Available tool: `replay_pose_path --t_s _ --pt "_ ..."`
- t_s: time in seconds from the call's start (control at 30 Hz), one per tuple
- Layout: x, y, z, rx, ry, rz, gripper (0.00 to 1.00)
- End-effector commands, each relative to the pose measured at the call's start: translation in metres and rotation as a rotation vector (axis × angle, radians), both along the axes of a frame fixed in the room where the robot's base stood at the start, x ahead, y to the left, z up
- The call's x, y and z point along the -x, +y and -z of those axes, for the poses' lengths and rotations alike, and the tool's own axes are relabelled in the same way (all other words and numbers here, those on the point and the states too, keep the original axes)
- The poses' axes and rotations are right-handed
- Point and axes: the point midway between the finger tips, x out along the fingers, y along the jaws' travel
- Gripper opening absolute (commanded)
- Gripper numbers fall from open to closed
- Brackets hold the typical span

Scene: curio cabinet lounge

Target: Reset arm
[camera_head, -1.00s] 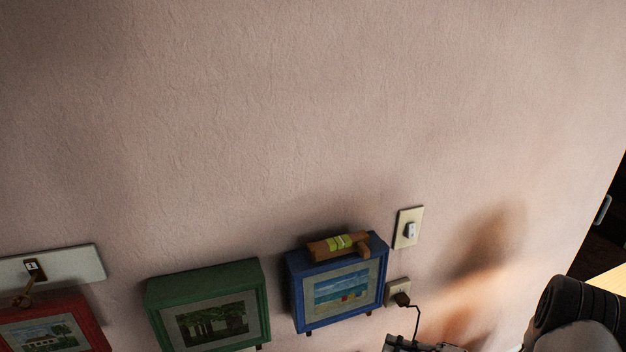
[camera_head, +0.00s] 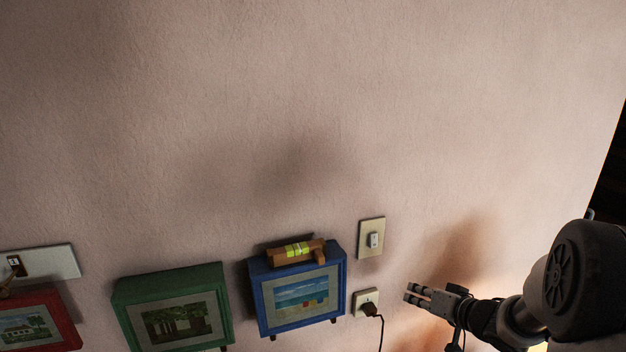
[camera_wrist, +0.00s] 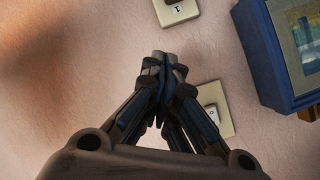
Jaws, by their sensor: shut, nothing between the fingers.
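My gripper (camera_head: 412,294) is at the lower right in the head view, with my arm reaching in from the right edge. It points left toward the wall. In the wrist view my gripper (camera_wrist: 168,62) has its fingertips together, with nothing between them. A wall outlet (camera_head: 366,302) with a dark plug and cord (camera_head: 371,310) is just left of the fingertips in the head view. A pale wall switch (camera_head: 372,238) is above the outlet. Part of a wall plate (camera_wrist: 216,110) shows behind the fingers in the wrist view.
A blue framed box (camera_head: 340,292) with a beach picture hangs left of the outlet; a brown object with a yellow-green band (camera_head: 296,252) lies on top. A green framed box (camera_head: 120,310) and a red one (camera_head: 60,310) hang further left. The upper wall is bare.

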Motion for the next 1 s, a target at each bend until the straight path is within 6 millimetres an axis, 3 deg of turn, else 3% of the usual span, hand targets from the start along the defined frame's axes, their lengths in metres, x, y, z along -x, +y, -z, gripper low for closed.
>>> replay_pose_path --t_s 0.03,0.17,0.27,0.4,0.57,0.7,0.8,0.9,1.0 --pt "-0.001 -0.003 -0.028 0.097 -0.022 0.045 0.0" --pt "0.015 -0.016 -0.077 0.312 -0.016 0.17 0.0" --pt "0.044 -0.02 -0.108 0.436 0.024 0.248 0.0" --pt "0.104 -0.014 -0.136 0.551 0.125 0.313 0.0" --pt "0.19 0.013 -0.142 0.603 0.285 0.291 0.0" --pt "0.268 0.05 -0.131 0.594 0.421 0.181 0.0" --pt "0.314 0.076 -0.121 0.575 0.49 0.081 0.0" --pt "0.345 0.095 -0.113 0.559 0.534 -0.004 0.0" --pt "0.362 0.105 -0.109 0.547 0.556 -0.055 0.0"
